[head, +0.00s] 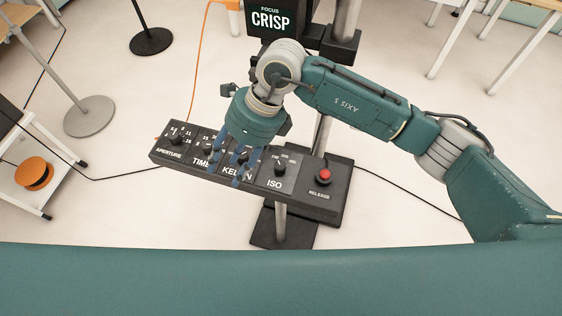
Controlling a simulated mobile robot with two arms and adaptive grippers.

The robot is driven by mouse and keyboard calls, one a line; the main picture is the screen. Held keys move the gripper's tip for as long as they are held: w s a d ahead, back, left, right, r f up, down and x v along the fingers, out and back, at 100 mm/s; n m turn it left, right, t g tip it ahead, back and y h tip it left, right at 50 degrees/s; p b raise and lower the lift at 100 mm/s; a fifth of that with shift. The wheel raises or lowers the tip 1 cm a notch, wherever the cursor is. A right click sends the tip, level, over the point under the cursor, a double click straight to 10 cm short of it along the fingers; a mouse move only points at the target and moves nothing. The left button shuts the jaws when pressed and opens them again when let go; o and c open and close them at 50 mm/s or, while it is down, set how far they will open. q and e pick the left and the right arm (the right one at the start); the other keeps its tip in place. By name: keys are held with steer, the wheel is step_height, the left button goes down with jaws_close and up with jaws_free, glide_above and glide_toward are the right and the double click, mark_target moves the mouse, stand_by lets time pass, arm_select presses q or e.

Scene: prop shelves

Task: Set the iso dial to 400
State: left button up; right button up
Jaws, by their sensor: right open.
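The black control panel (310,205) stands on a post, with dials labelled APERTURE, TIME, KELVIN and ISO and a red RELEASE button (324,176). The ISO dial (280,169) is a small dark knob on a grey plate, right of centre. Its setting is too small to read. My right gripper (236,171) is open over the panel, with its blue fingers around the KELVIN and TIME area, left of the ISO dial. I cannot tell whether the fingers touch the panel. They partly hide the KELVIN dial (244,156) and the TIME dial (208,150). My left gripper is not in view.
A sign reading FOCUS CRISP (271,18) stands behind the panel. A low white shelf (22,203) with an orange round item (34,174) is at left. Round stand bases (89,116) and cables lie on the pale floor. Table legs show at upper right.

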mark_target(281, 165)
steer(key=w+d+f+t+h, duration=0.15)
steer(key=w+d+h, duration=0.45)
steer(key=d, duration=0.6)
steer(key=shift+t+y, duration=0.25)
steer(key=shift+y, duration=0.15)
steer(key=f+p, duration=0.1)
steer(key=f, duration=0.2)
steer(key=f+p, duration=0.1)
steer(key=f, duration=0.2)
steer(key=f+p, duration=0.1)
steer(key=f, duration=0.2)
steer(key=shift+w+a+p, duration=0.25)
steer(key=shift+w+p, duration=0.1)
steer(key=shift+f, duration=0.7)
jaws_close()
